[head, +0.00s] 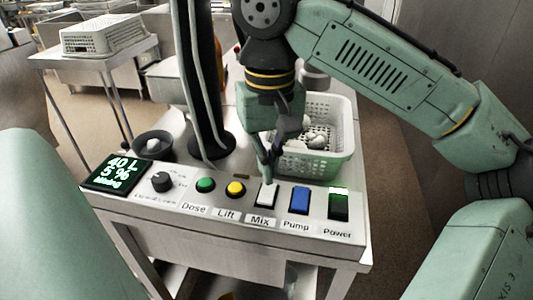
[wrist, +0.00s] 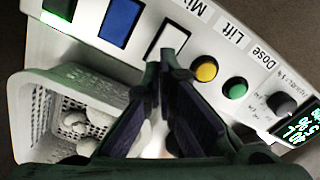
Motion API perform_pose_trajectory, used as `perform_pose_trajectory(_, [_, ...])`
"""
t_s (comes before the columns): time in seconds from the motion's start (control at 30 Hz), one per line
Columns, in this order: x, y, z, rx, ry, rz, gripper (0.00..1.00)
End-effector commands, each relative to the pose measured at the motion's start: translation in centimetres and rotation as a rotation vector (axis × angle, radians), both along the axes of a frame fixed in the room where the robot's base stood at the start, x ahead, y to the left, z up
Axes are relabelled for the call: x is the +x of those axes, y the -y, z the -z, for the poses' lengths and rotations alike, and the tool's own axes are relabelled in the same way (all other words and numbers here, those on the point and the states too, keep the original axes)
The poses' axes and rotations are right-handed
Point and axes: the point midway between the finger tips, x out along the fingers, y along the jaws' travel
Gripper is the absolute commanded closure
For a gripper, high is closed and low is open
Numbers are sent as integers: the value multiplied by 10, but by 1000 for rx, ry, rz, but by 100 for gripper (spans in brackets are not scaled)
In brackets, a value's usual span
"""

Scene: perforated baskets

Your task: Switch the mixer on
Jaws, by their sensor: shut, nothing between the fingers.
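The mixer switch is the white rocker labelled Mix (head: 267,195) on the front control panel (head: 150,203). It stands between the yellow Lift button (head: 236,189) and the blue Pump rocker (head: 299,201). In the wrist view the white rocker (wrist: 168,42) lies just beyond the fingertips. My gripper (head: 268,178) is shut and empty, pointing down with its tips at the rocker's upper edge. I cannot tell whether the tips touch it. The rocker looks plain white and unlit.
The green Power rocker (head: 339,204) is lit at its top. A green Dose button (head: 205,185), a black knob (head: 162,182) and a lit display (head: 115,174) sit to the left. A perforated basket (head: 335,165) with pale items stands behind, near a black column (head: 203,80).

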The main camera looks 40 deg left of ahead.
Motion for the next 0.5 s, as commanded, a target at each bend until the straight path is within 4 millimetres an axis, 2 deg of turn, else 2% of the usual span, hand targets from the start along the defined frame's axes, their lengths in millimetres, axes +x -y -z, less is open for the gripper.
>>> perform_pose_trajectory(0.1, [0,0,-14,0,-1,-1,100])
perform_pose_trajectory(0.5, [0,0,-39,1,0,2,100])
